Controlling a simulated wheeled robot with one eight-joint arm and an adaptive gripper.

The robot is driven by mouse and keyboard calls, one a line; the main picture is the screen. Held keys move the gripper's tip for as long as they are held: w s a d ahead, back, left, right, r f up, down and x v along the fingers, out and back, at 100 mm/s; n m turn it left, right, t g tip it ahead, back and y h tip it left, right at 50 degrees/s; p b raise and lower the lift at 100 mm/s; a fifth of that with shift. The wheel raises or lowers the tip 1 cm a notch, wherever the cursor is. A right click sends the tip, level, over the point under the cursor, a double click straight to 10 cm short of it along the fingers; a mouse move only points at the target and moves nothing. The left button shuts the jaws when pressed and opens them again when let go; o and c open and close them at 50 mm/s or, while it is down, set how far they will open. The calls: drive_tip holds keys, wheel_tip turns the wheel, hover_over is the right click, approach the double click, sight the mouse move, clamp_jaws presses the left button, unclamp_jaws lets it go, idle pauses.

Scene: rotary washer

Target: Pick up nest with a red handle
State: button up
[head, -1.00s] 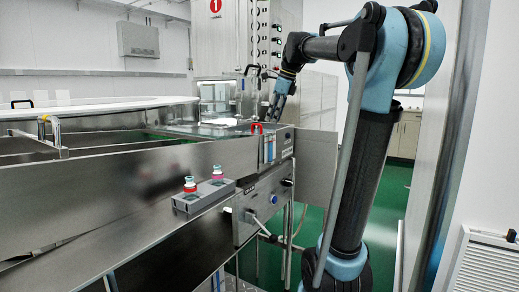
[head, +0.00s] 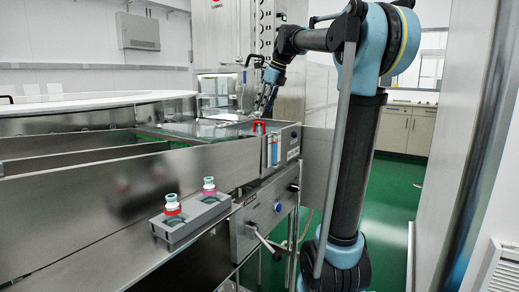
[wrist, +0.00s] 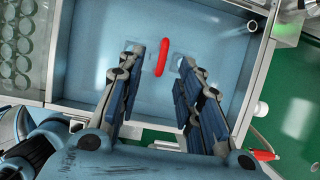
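The red handle (head: 259,126) is a small arch at the right end of the steel washer, near its top edge. In the wrist view the red handle (wrist: 163,57) is an upright oblong bar over a bluish surface. The body of the nest cannot be clearly told from that surface. My gripper (wrist: 160,62) is open, with one blue-padded finger on each side of the handle and gaps showing on both sides. In the head view my gripper (head: 267,108) is just above the handle, and contact cannot be seen.
A grey block (head: 192,219) holding two small capped items, one red and one pink, is on the washer's front. A tray of round cups (wrist: 20,50) lies left in the wrist view. A red-tipped lever (wrist: 264,155) is at the lower right. Green floor lies right of the washer.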

drive_tip(key=f, duration=0.1)
drive_tip(key=w+f, duration=0.1)
drive_tip(key=f, duration=0.1)
drive_tip(key=shift+a, duration=0.15)
drive_tip(key=shift+x, duration=2.95)
drive_tip(key=shift+s, duration=0.1)
clamp_jaws()
